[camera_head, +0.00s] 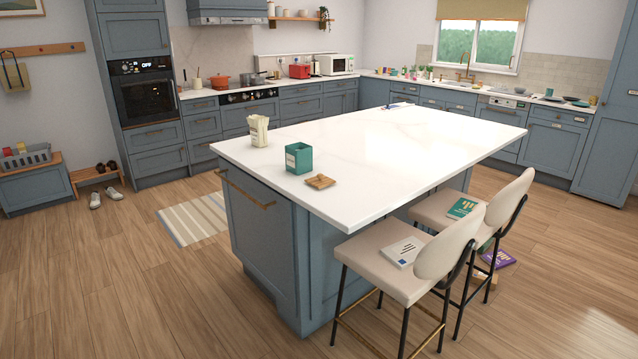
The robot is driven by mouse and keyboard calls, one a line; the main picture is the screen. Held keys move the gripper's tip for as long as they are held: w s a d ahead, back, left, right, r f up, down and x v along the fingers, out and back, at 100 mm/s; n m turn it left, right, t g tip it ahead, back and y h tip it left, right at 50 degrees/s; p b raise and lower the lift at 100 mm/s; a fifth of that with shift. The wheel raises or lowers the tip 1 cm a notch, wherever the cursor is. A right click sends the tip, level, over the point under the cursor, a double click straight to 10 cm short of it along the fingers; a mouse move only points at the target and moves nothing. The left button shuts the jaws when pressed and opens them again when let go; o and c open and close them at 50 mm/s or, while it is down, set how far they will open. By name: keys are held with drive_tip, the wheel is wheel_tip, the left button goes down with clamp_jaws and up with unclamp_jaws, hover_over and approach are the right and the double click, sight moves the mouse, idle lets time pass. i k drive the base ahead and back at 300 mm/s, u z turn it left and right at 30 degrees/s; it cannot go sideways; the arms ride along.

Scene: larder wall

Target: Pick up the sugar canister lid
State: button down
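A square wooden lid (320,182) with a small raised knob lies flat on the white island top, near its front left corner. Just behind and left of it stands a teal, square canister (299,159) with a pale label on its front. The canister looks open at the top; its contents are too small to tell. The lid and canister are apart. My gripper is not in view.
A cream holder (258,131) stands behind the canister on the island (400,140). Two cream stools (385,262) with books on their seats stand at the island's right side. Several books lie on the floor beneath.

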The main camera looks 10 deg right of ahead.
sight(320, 181)
drive_tip(key=z, duration=4.85)
drive_tip(key=i, duration=0.1)
drive_tip(key=u, duration=3.45)
drive_tip(key=i, duration=1.1)
drive_tip(key=u, duration=0.5)
